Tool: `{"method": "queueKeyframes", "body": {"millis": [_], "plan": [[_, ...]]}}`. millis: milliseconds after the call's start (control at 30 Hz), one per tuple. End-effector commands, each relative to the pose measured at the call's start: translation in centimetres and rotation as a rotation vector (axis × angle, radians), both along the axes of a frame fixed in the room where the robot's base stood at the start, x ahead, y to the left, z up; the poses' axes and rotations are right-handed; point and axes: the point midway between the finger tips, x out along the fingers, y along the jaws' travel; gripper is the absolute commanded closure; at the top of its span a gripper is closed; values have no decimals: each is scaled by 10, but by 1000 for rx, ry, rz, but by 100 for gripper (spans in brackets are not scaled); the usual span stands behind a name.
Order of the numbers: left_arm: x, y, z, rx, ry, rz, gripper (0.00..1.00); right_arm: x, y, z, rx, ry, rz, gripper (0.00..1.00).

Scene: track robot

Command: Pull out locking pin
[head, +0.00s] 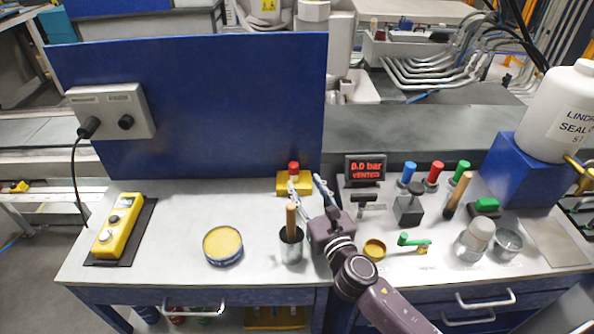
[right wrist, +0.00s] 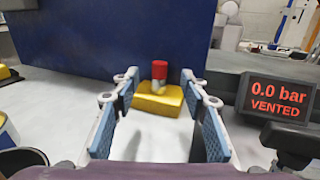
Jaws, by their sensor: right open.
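The locking pin (head: 293,168) has a red head and stands upright in a yellow block (head: 283,186) at the foot of the blue panel. In the right wrist view the red pin head (right wrist: 159,70) sits on a pale shaft above the yellow block (right wrist: 158,103). My right gripper (head: 306,182) reaches towards it from the front right. Its fingers (right wrist: 160,105) are open and empty, with the pin beyond them and roughly centred between them. My left gripper does not show in either view.
A tin cup (head: 291,249) with a wooden-handled tool stands left of my right gripper. A yellow-topped tin (head: 223,247) and a yellow pendant (head: 117,227) lie further left. A display (head: 365,169) reads 0.0 bar, vented. The blue panel (head: 200,100) rises behind the block.

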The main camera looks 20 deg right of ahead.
Motion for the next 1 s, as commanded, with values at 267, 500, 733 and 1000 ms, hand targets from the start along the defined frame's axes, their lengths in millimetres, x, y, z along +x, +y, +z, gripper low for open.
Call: {"method": "queueKeyframes", "body": {"millis": [267,500,733,1000], "plan": [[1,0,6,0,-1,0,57,55,2,2,3,-1,-2,59],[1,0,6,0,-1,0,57,82,3,0,2,0,-1,59],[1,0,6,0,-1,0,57,88,4,0,3,0,1,59],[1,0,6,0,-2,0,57,88,4,0,2,0,0,72]]}}
